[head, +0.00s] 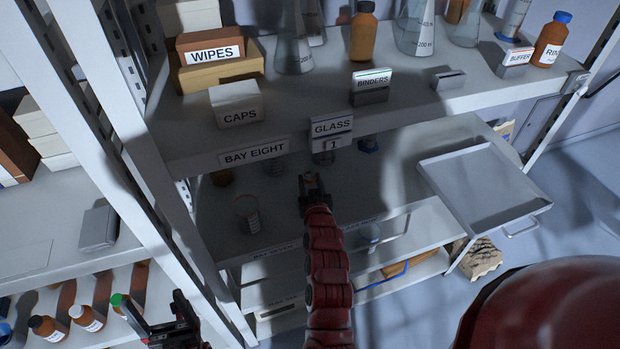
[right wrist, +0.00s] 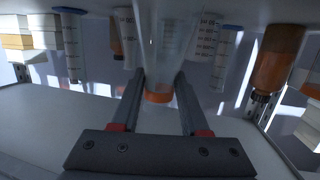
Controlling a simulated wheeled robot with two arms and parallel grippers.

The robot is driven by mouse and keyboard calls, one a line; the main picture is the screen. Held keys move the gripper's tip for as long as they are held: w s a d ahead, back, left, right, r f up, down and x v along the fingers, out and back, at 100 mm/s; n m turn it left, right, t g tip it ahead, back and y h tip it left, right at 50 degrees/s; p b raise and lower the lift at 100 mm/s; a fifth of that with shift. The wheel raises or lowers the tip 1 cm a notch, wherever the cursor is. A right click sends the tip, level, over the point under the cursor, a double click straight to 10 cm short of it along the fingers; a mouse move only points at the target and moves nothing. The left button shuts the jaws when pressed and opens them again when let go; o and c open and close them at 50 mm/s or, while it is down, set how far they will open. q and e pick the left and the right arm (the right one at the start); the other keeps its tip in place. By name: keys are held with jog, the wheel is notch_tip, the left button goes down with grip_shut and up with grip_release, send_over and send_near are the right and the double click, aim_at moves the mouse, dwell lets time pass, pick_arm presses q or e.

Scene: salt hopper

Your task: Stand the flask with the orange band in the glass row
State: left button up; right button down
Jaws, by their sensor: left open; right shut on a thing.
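My right gripper (head: 312,187) is shut on the flask with the orange band, low in front of the GLASS sign (head: 332,127). In the right wrist view, where things show upside down, the clear flask (right wrist: 166,45) is between the two fingers, its orange band (right wrist: 159,95) near the fingertips. The flask is hard to make out in the head view, and I cannot tell whether it touches a surface. Large conical flasks (head: 293,50) stand on the upper shelf, and beakers (head: 247,215) stand on the shelf below. My left gripper (head: 175,325) is open and empty at lower left.
The upper shelf (head: 195,138) overhangs the lower one. It carries a CAPS box (head: 236,104), a WIPES box (head: 213,54), a BINDERS card (head: 371,82) and an amber bottle (head: 363,38). An empty tray (head: 470,165) juts out at right. Bare lower-shelf surface (head: 385,185) shows beside my right gripper.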

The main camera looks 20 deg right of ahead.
jog(key=shift+f, duration=0.2)
jog(key=shift+c, duration=2)
grip_release()
